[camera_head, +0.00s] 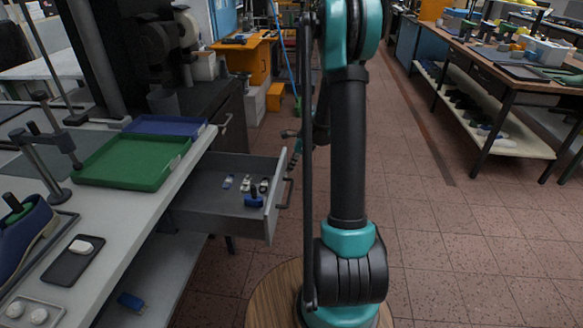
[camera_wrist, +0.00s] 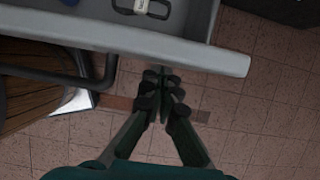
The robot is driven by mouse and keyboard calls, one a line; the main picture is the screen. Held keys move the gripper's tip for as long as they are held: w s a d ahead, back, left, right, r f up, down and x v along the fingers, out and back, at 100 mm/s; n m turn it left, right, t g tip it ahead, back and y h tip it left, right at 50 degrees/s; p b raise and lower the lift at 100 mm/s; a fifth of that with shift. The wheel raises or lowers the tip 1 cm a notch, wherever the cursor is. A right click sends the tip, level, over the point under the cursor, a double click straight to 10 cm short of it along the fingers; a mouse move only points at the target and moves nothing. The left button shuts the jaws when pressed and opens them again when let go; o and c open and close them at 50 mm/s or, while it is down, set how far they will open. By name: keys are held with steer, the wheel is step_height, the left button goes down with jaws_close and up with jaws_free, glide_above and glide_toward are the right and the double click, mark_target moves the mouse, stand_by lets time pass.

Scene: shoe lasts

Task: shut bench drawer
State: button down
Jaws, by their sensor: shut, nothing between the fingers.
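The grey bench drawer (camera_head: 222,208) stands pulled out from the bench on the left in the head view. It holds several small blue and white items. Its front panel (camera_head: 273,204) carries a dark bar handle (camera_head: 287,192). In the wrist view the front panel (camera_wrist: 135,43) crosses the top, with the handle (camera_wrist: 45,74) to the left. My gripper (camera_wrist: 163,82) is shut and empty, its tips close to the outer side of the panel, right of the handle. I cannot tell whether they touch it.
The bench top (camera_head: 121,209) holds a green tray (camera_head: 130,162), a blue tray (camera_head: 165,126) and a shoe (camera_head: 25,232). Another bench (camera_head: 520,80) stands at right; the tiled floor between is clear.

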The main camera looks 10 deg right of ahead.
steer(key=w+a, duration=0.4)
steer(key=a, duration=0.6)
steer(key=w+a, duration=0.4)
steer(key=a, duration=0.5)
steer(key=w+a, duration=0.4)
steer(key=a, duration=0.6)
steer(key=shift+a, duration=0.5)
